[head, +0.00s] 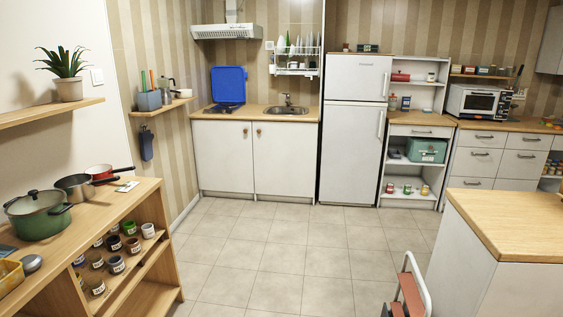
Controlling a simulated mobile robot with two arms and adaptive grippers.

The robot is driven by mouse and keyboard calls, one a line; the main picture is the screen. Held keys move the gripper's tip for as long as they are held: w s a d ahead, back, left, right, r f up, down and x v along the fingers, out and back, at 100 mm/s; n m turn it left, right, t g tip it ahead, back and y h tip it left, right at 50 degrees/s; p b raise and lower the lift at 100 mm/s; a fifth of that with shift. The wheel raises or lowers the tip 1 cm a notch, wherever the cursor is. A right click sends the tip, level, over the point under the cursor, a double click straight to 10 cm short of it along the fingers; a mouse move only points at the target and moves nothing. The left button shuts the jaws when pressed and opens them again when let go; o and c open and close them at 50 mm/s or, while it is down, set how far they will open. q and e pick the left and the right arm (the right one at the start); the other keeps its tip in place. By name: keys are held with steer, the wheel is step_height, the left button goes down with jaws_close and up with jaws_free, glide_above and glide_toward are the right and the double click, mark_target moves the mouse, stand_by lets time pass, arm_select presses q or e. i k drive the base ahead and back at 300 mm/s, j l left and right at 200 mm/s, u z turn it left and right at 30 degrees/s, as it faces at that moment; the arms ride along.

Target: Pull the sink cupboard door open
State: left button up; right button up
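The sink cupboard (285,185) is a low white unit with a wooden worktop against the far wall. It has two doors, both shut. The right door (286,158), below the sink (288,110), has a round brown knob (258,131) near its left edge. The left door (221,158) has a similar knob (246,131) near its right edge. The blue hob lid (229,85) stands upright at the left of the worktop. Neither of my grippers shows in the head view.
The tiled floor (265,255) before the cupboard is clear. A wooden shelf unit (140,200) with pots stands at left. A white fridge (354,150) adjoins the cupboard. An island (510,215) stands at right, with a step stool (411,290) beside it.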

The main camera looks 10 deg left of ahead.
mark_target(284, 152)
steer(key=i+u, duration=0.25)
steer(key=i, duration=4.2)
steer(key=j, duration=0.1)
